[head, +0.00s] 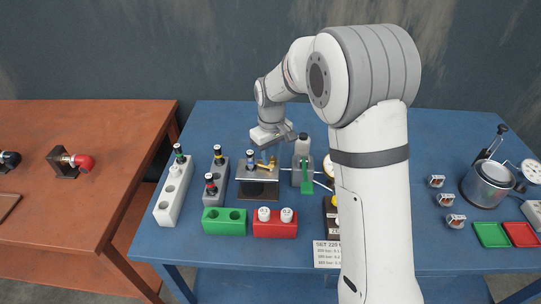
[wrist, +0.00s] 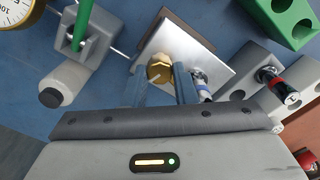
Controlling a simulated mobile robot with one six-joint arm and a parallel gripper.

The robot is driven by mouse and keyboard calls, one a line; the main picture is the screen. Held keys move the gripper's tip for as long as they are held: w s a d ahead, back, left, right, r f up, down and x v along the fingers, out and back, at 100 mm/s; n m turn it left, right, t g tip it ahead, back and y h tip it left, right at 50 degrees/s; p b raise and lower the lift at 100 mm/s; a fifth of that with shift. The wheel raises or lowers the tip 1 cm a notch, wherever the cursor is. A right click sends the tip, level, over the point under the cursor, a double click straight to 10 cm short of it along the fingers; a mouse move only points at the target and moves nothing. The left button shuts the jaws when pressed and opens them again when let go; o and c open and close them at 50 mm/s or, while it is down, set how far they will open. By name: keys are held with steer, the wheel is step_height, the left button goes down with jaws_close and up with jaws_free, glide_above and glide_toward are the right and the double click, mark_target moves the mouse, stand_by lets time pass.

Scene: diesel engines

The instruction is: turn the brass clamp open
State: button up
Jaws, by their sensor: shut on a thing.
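The brass clamp (head: 266,163) sits on top of a metal stand with a bright plate (head: 256,174), near the middle of the blue table. In the wrist view the clamp's round brass head (wrist: 160,69) shows between my two fingers. My gripper (wrist: 162,86) is shut on the brass clamp, with one finger on each side of it. In the head view my gripper (head: 271,146) is just above the stand, and its fingertips are hard to make out. A small dark-capped injector (head: 250,160) stands upright beside the clamp, and it also shows in the wrist view (wrist: 201,85).
A hand pump with a green lever (head: 306,176) and white bottle stands close right. A pot (head: 487,184) and trays are far right. An orange-brown bench (head: 75,215) is left.

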mark_target(272, 158)
steer(key=m+b, duration=0.1)
steer(key=m, duration=1)
steer(key=shift+m+b, duration=0.4)
steer(key=shift+m, duration=1.4)
steer(key=o, duration=1)
step_height(272, 158, up, 8)
steer(key=shift+f, duration=0.1)
